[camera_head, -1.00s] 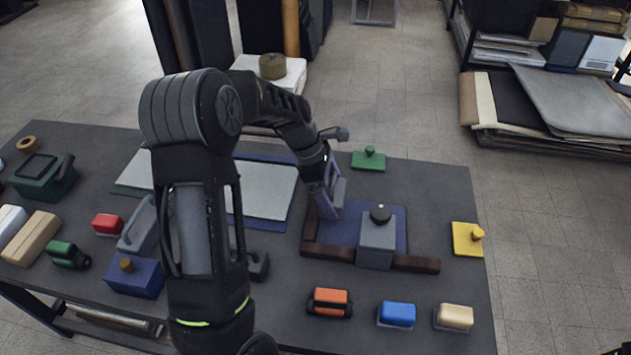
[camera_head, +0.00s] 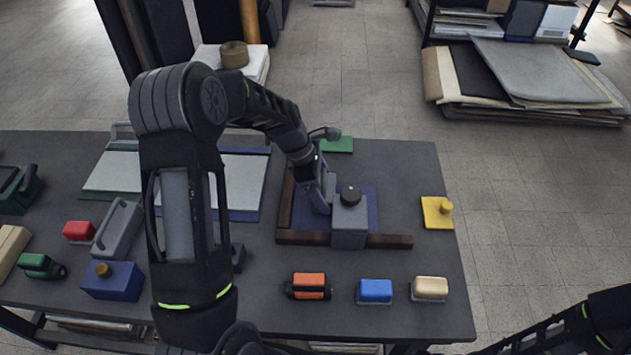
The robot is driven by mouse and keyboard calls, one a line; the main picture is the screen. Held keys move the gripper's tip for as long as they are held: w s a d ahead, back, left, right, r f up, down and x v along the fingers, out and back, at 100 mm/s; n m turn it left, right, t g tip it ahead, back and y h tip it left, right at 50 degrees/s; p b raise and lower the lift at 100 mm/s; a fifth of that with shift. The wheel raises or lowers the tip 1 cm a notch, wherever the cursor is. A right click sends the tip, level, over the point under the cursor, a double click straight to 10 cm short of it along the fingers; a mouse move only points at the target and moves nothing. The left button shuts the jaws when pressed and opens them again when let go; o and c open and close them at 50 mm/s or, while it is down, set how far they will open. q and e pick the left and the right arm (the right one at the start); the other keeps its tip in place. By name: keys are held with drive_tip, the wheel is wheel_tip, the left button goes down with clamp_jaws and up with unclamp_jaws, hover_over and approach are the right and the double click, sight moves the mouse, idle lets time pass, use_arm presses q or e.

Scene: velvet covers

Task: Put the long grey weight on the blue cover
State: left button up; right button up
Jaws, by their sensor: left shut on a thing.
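The small blue cover (camera_head: 369,199) lies flat on the dark table inside an L-shaped brown wooden edge. A grey block with a black knob (camera_head: 349,228) stands at its near side and hides part of it. My left gripper (camera_head: 322,194) is low over the cover's left part, just left of that block. It is shut on a grey piece, apparently the long grey weight (camera_head: 329,184), mostly hidden by the gripper and block. I cannot tell whether it touches the cover. Another long grey weight with a handle (camera_head: 118,230) lies at the left. My right gripper is out of view.
Near the front are orange (camera_head: 309,281), blue (camera_head: 375,290) and beige (camera_head: 430,287) blocks. A yellow piece (camera_head: 436,212) is at the right and a green piece (camera_head: 338,144) behind. The brown edge (camera_head: 300,238) bounds the cover. Table between yellow and green is clear.

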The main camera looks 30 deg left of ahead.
use_arm(q)
drive_tip(key=shift+w, duration=0.1)
drive_tip(key=o, duration=1.8)
drive_tip(key=shift+f, duration=0.1)
drive_tip(key=shift+r, duration=0.2)
drive_tip(key=shift+a+r, duration=0.1)
drive_tip(key=shift+r, duration=0.1)
drive_tip(key=b+v, duration=0.1)
drive_tip(key=v, duration=1)
drive_tip(key=shift+s+r+b, duration=0.2)
drive_tip(key=shift+r+b, duration=0.05)
drive_tip(key=shift+b, duration=0.15)
